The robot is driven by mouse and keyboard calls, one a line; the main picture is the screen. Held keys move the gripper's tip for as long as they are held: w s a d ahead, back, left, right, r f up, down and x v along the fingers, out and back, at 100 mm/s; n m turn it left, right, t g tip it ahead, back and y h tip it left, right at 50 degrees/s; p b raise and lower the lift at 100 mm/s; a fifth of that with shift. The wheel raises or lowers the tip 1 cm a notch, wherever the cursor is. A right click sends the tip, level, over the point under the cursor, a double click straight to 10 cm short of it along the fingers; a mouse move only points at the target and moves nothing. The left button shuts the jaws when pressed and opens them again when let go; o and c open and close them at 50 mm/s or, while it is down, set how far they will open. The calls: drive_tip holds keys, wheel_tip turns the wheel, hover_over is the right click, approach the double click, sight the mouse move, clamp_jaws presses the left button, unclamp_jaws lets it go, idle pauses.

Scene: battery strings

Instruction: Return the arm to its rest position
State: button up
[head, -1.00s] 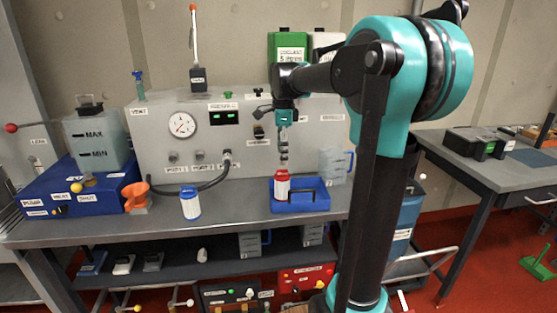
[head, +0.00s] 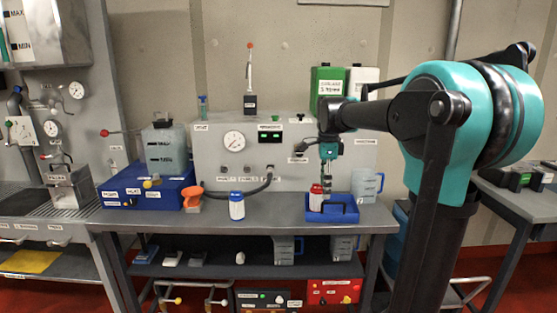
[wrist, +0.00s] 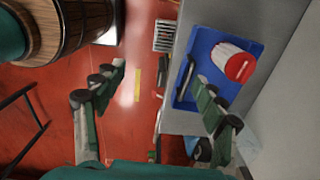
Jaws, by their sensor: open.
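My gripper (head: 327,178) hangs at the end of my arm over the right part of the bench, just above and beside a bottle with a red cap (head: 316,197). In the wrist view my gripper (wrist: 155,105) has its two fingers spread wide with nothing between them. The red-capped bottle (wrist: 233,62) sits in a blue tray (wrist: 209,38), beyond the right finger in that view. The blue tray (head: 342,214) rests near the front edge of the bench. My arm reaches in from the right of the head view.
A blue-capped bottle (head: 237,207) stands left of the tray. Behind are a grey panel with a gauge (head: 233,141), a clear jug (head: 367,185), and green (head: 326,84) and white containers. An orange funnel (head: 191,195) and a blue box (head: 143,190) stand left.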

drive_tip(key=s+d+f+n+t, duration=0.2)
drive_tip(key=s+f+n, duration=0.7)
drive_tip(key=s+f, duration=0.2)
drive_tip(key=s+d+f+n+t, duration=0.2)
drive_tip(key=s+f+n, duration=0.8)
drive_tip(key=s+f, duration=0.1)
drive_tip(key=shift+s+f, duration=0.3)
drive_tip(key=shift+f, duration=0.55)
